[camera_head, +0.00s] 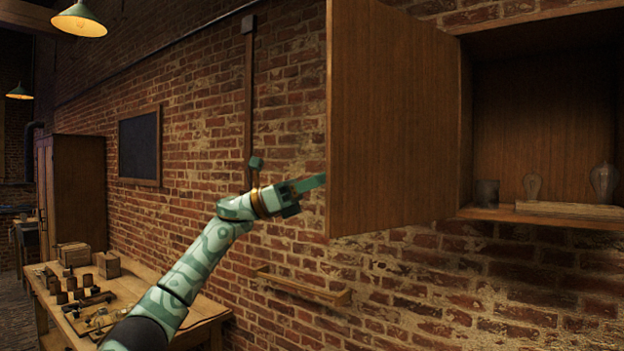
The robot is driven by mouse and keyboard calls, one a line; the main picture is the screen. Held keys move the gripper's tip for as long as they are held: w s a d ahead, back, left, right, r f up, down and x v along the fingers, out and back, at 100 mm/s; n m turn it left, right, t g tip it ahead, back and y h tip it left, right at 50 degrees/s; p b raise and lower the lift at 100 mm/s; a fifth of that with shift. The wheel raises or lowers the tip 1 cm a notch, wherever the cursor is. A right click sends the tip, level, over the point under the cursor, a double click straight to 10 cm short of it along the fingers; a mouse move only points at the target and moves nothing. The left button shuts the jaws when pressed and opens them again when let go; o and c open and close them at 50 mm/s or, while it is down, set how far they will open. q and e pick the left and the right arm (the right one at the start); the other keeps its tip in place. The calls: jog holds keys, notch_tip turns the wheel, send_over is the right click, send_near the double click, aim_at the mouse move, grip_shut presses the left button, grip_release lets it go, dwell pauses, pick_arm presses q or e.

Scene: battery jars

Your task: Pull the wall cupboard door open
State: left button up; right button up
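The wall cupboard (540,120) is at the right, and its brown wooden door (390,120) stands wide open, swung out to the left of the opening. No handle shows on the door face in view. My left gripper (318,182) is at the door's free left edge, near its lower part. Its fingertips end right at that edge; I cannot tell whether they touch it or reach behind it. The finger gap is not clear from this angle. My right gripper is not in view.
Inside the cupboard are a dark jar (487,193), clear glass bulb-shaped pieces (603,182) and a pale strip (570,209). A small wooden wall rail (303,286) sits below the door. A workbench (205,308) with several small items stands at lower left.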

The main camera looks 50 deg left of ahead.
pick_arm(q)
jog(key=o, duration=0.4)
jog(key=shift+w+d+f, duration=0.35)
jog(key=shift+w+f, duration=0.1)
jog(key=shift+w, duration=0.15)
jog(key=shift+d, duration=0.15)
jog(key=shift+w, duration=0.1)
jog(key=shift+f, duration=0.1)
jog(key=shift+a+f, duration=0.1)
jog(key=shift+a, duration=0.1)
jog(key=b+v, duration=0.1)
jog(key=v, duration=0.4)
jog(key=b+v, duration=0.2)
jog(key=v, duration=0.3)
jog(key=s+r+b+v, duration=0.1)
jog(key=b+v, duration=0.1)
jog(key=v, duration=0.4)
